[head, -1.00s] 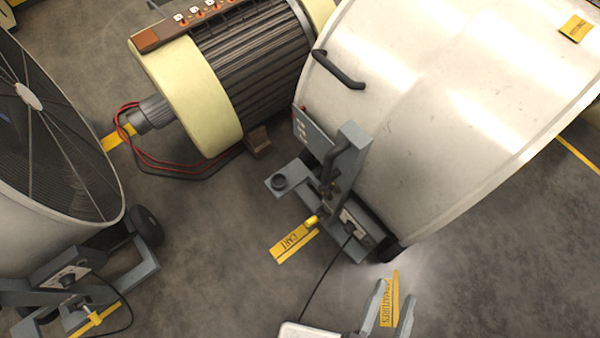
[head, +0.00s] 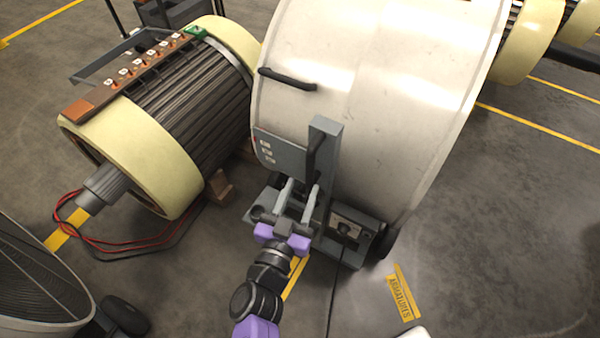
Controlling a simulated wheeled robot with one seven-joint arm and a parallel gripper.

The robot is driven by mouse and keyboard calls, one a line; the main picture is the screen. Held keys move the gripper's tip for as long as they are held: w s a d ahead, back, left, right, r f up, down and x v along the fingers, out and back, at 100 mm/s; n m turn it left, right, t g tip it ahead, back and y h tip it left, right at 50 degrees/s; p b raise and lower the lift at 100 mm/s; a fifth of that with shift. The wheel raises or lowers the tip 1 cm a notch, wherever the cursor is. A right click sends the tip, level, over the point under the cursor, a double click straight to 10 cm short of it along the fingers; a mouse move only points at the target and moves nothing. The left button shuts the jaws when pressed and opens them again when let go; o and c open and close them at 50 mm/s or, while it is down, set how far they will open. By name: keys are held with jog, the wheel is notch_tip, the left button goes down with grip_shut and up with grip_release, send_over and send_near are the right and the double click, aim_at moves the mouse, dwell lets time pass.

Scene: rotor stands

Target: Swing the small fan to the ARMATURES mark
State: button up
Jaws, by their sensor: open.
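A large pale drum-shaped fan housing (head: 375,110) with a black bar handle (head: 286,78) fills the middle of the head view. It stands on a grey wheeled base (head: 345,240) with an upright grey post (head: 325,165). A yellow floor mark reading ARMATURES (head: 402,292) lies to the right of the base. My gripper (head: 301,188) is open, its two pale fingers apart, in front of the base and just left of the post. I cannot tell whether the fingers touch anything. My wrist and arm cover most of another yellow floor strip (head: 296,278).
A motor-like armature (head: 180,115) with cream ends lies left of the drum, red and black cables (head: 130,240) at its front. A grilled fan (head: 38,285) stands at lower left. A black cord (head: 333,290) crosses the floor. Floor at right (head: 500,230) is clear.

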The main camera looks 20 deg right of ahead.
aim_at(309, 171)
jog(key=shift+x, duration=3.55)
grip_shut()
